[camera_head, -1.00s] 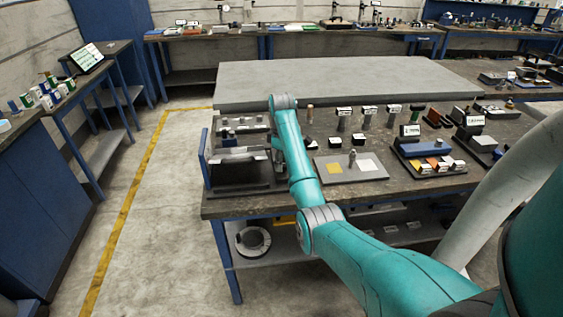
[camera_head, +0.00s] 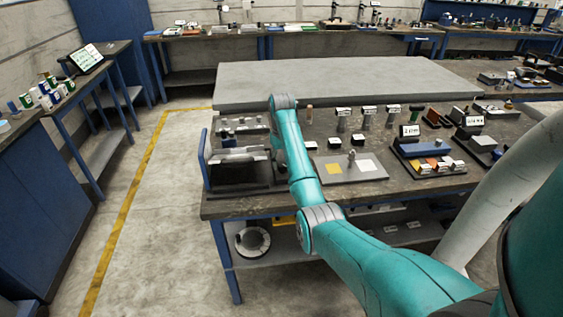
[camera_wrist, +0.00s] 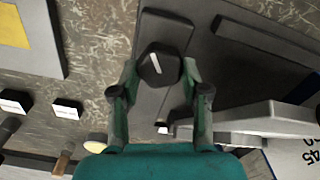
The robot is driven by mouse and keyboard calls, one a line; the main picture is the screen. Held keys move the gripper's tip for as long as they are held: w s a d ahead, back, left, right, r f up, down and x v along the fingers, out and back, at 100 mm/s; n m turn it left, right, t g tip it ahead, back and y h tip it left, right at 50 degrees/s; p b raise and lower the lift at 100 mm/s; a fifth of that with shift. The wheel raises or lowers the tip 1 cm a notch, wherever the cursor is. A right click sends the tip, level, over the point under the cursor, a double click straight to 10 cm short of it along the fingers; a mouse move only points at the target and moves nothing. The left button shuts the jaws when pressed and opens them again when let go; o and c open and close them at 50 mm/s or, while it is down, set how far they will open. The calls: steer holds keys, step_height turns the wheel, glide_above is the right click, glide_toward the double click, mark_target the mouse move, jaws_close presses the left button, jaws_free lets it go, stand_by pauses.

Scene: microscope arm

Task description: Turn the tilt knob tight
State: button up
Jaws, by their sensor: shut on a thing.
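The tilt knob (camera_wrist: 158,68) is a dark, many-sided knob with a white mark on top, in the upper middle of the wrist view. My gripper (camera_wrist: 159,72) has one finger on each side of it and is shut on it. The knob sits over a dark base plate (camera_wrist: 178,32). A grey arm (camera_wrist: 245,118) and a white scale card (camera_wrist: 296,157) marked 45 are at the lower right. In the head view the fixture (camera_head: 238,172) stands at the table's left end; my arm hides the gripper and knob there.
The worn table (camera_head: 330,203) also bears a grey tray (camera_head: 337,177) with yellow and white squares, and labelled parts (camera_head: 409,131) to the right. A blue upright handle (camera_head: 203,158) stands at the fixture's left. The floor left of the table is clear.

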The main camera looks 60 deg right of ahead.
steer(key=m, duration=0.6)
steer(key=shift+s, duration=0.1)
steer(key=shift+m, duration=0.3)
stand_by(0.3)
steer(key=o, duration=1.1)
steer(key=shift+o, duration=0.2)
steer(key=shift+d, duration=0.1)
